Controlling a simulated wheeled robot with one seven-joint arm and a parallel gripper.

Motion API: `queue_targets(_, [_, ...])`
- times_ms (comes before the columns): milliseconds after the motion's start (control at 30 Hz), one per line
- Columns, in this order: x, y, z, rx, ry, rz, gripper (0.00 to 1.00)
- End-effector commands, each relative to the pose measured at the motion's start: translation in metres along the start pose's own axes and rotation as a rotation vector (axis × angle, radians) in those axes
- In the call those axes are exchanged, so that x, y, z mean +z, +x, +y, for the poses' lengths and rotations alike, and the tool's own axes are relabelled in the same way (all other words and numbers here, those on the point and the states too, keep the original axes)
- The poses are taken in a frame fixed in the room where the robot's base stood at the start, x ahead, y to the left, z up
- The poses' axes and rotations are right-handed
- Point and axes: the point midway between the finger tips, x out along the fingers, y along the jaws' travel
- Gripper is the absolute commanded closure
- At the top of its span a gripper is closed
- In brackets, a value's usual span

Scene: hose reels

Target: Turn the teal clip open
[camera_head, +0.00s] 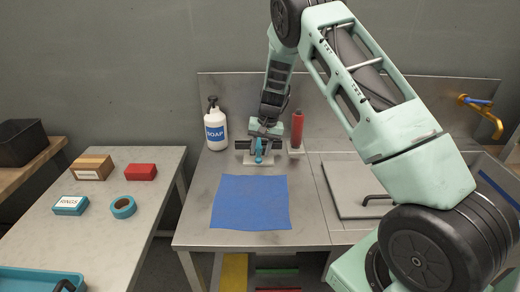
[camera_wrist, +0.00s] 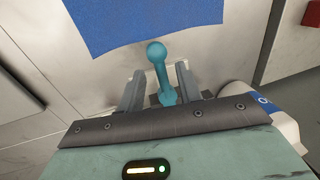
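The teal clip (camera_wrist: 157,52) shows in the wrist view as a slim lever with a round knob at its end. In the head view the clip (camera_head: 258,150) sits at the back of the bench on a pale base, partly hidden by my gripper. My gripper (camera_wrist: 158,72) is open, with one grey finger on each side of the lever. A gap shows between the lever and each finger. In the head view my gripper (camera_head: 258,146) is low over the bench, close to the back panel.
A soap bottle (camera_head: 215,128) stands left of my gripper, and a red cylinder (camera_head: 297,128) stands close on its right. A blue cloth (camera_head: 250,203) lies in front. A grey lid (camera_head: 352,190) with a dark handle and a brass tap (camera_head: 484,112) are to the right.

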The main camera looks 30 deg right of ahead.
Motion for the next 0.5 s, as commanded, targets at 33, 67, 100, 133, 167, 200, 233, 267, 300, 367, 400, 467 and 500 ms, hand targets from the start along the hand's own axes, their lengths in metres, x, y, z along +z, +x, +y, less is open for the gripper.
queue_targets(33, [0.0002, 0.004, 0.0, 0.001, 0.0, -0.001, 0.65])
queue_targets(67, [0.0003, 0.0063, 0.0001, 0.001, 0.0, -0.001, 0.65])
queue_targets(100, [0.0004, 0.0088, 0.0001, 0.001, 0.0, -0.001, 0.65])
queue_targets(133, [0.0004, 0.0101, 0.0001, 0.0, 0.0, -0.001, 0.65])
queue_targets(167, [0.0003, 0.011, 0.0001, 0.0, 0.0, -0.001, 0.65])
queue_targets(200, [0.0003, 0.0119, 0.0, 0.0, 0.0, 0.0, 0.65])
queue_targets(233, [0.0002, 0.0123, 0.0, 0.0, 0.0, 0.0, 0.65])
queue_targets(267, [0.0002, 0.0125, 0.0, 0.0, 0.0, 0.0, 0.65])
queue_targets(300, [0.0002, 0.0126, 0.0, 0.0, 0.0, 0.0, 0.65])
queue_targets(367, [0.0002, 0.0126, 0.0, 0.0, 0.0, 0.0, 0.65])
queue_targets(400, [0.0002, 0.0126, 0.0, 0.0, 0.0, 0.0, 0.65])
queue_targets(467, [0.0002, 0.0125, 0.0, 0.0, 0.0, 0.0, 0.68])
queue_targets(500, [0.0002, 0.0125, 0.0, 0.0, 0.0, 0.0, 0.79])
